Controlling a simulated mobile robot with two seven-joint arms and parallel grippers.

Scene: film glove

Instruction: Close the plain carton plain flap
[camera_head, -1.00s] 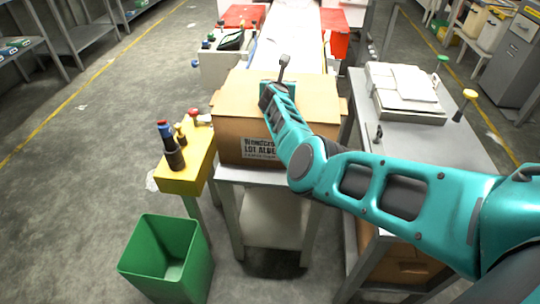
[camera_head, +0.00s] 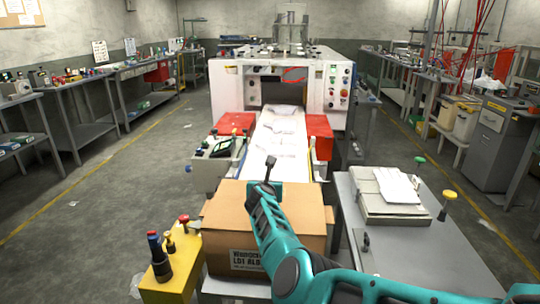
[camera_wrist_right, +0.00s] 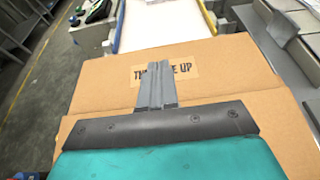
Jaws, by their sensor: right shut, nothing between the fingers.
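The plain brown carton (camera_head: 300,245) stands on a stand at the bottom middle of the head view, with a printed label on its front. Its top flap (camera_head: 228,205) lies across the top and looks about level; I cannot tell whether it is fully flat. In the right wrist view the flap (camera_wrist_right: 105,80) carries a printed label, partly hidden by my fingers. My right gripper (camera_head: 269,170) is over the carton's top, near its far edge. Its fingers (camera_wrist_right: 156,85) are together and empty. I cannot tell whether they touch the cardboard. My left gripper is not in view.
A conveyor (camera_head: 280,140) with white packs leads to a white machine (camera_head: 225,90) behind the carton. A grey table (camera_head: 385,240) with a stack of trays (camera_head: 390,205) is at the right. The left floor is open.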

